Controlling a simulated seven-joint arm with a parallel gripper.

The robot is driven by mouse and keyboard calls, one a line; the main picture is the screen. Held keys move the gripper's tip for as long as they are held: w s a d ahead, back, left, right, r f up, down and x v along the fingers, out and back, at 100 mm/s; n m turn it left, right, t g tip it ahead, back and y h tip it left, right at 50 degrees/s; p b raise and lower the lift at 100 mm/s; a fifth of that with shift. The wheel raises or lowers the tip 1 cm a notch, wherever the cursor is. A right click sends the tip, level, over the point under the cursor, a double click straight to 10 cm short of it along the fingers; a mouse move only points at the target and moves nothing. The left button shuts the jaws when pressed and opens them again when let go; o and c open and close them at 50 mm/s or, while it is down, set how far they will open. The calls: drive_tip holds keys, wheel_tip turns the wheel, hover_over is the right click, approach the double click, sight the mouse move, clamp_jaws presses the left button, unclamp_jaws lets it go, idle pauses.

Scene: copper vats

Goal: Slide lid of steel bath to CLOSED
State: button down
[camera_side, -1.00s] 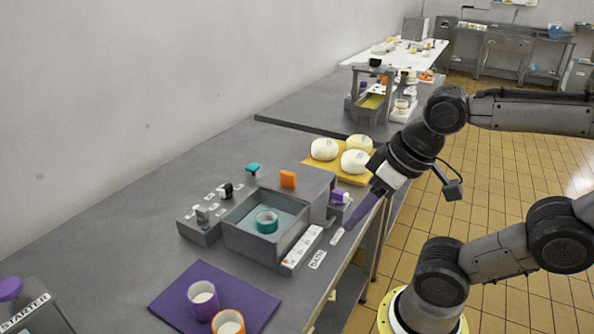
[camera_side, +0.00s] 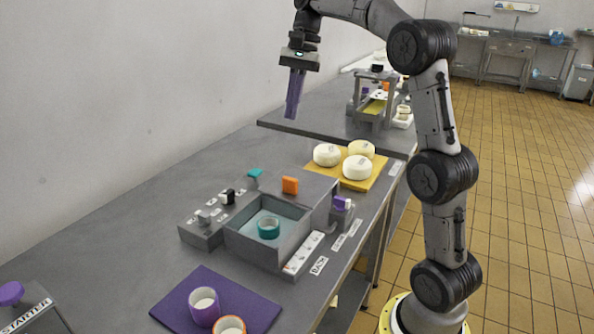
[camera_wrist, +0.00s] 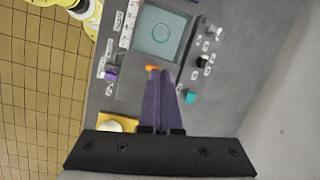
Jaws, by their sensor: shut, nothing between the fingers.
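The steel bath (camera_side: 243,246) is a grey open box on the bench with a teal ring (camera_side: 268,228) standing inside it. Its flat grey lid (camera_side: 312,186) lies behind the opening and carries an orange handle (camera_side: 290,186). The bath's opening is uncovered. In the wrist view the bath's basin (camera_wrist: 172,22), the lid (camera_wrist: 132,85) and the orange handle (camera_wrist: 152,68) show beyond the fingers. My gripper (camera_side: 291,116) has purple fingers, is shut and empty, and points down, high above the bench behind the bath. It also shows in the wrist view (camera_wrist: 161,74), its tips near the handle in the picture.
Black (camera_side: 227,196), grey (camera_side: 204,218) and teal (camera_side: 254,173) knobs stand left of the bath, a purple one (camera_side: 342,204) right. White cheeses sit on a yellow board (camera_side: 372,178) behind. A purple mat (camera_side: 255,308) with two cups lies in front. Air above the bath is clear.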

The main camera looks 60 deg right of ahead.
drive_tip(key=w+d+f+m, duration=0.2)
drive_tip(key=d+f, duration=0.3)
drive_tip(key=d, duration=0.2)
drive_tip(key=y, duration=0.1)
approach(300, 185)
drive_tip(key=shift+m+g, duration=0.3)
drive_tip(key=shift+m, duration=0.1)
drive_tip(key=x, duration=0.4)
drive_tip(key=shift+w+d+f, duration=0.15)
drive_tip(key=shift+w+d, duration=0.1)
drive_tip(key=shift+w, duration=0.05)
drive_tip(key=shift+a, duration=2)
drive_tip(key=a, duration=1.6)
